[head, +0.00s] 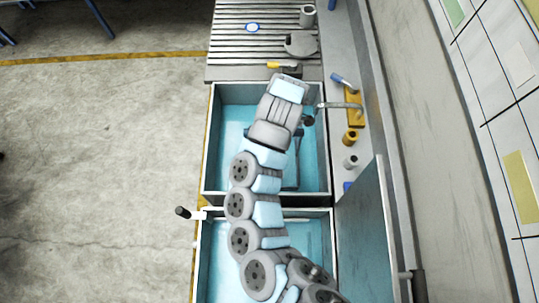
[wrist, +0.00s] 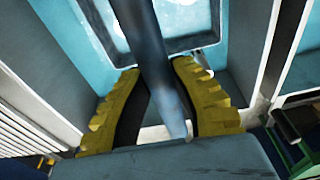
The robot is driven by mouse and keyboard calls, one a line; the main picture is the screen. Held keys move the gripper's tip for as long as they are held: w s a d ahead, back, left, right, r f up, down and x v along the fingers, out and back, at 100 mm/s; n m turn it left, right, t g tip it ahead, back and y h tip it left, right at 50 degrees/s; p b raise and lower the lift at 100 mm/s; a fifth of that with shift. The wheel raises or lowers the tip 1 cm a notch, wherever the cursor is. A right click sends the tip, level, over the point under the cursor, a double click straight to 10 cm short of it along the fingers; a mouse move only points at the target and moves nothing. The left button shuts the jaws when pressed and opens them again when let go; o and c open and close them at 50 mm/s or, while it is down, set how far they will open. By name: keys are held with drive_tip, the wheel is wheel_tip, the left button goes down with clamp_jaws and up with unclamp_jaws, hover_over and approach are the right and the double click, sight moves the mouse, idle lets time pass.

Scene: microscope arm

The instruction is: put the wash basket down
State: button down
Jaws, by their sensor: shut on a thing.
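My gripper (wrist: 160,95) has its two yellow-and-black fingers closed around a grey upright rod (wrist: 155,50), which looks like the wash basket's handle. In the wrist view, a dark-rimmed rectangular frame (wrist: 184,43), apparently the basket, shows beyond the fingers, over a light-blue tank floor. In the head view, my arm reaches over the upper blue tank (head: 229,125) and hides the gripper and most of the basket. A grey edge (head: 291,174), probably the basket's, shows right of the arm inside this tank. I cannot tell whether the basket touches the floor.
A second blue tank (head: 213,245) adjoins below. A spout on a yellow block (head: 355,108) reaches toward the upper tank's right wall. A slotted table (head: 240,40) lies beyond. A black-ended lever (head: 183,212) sticks out at left. An upright panel (head: 365,235) stands right.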

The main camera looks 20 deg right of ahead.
drive_tip(key=w+d+f+b, duration=0.3)
drive_tip(key=w+f+b, duration=0.7)
drive_tip(key=w+f, duration=0.1)
drive_tip(key=shift+d+f, duration=0.2)
drive_tip(key=shift+d, duration=0.15)
idle(1.1)
drive_tip(key=shift+w+f, duration=0.1)
drive_tip(key=shift+w, duration=0.05)
drive_tip(key=shift+w+d+f, duration=0.1)
drive_tip(key=shift+f, duration=1.6)
drive_tip(key=c, duration=1)
unclamp_jaws()
drive_tip(key=shift+c, duration=0.2)
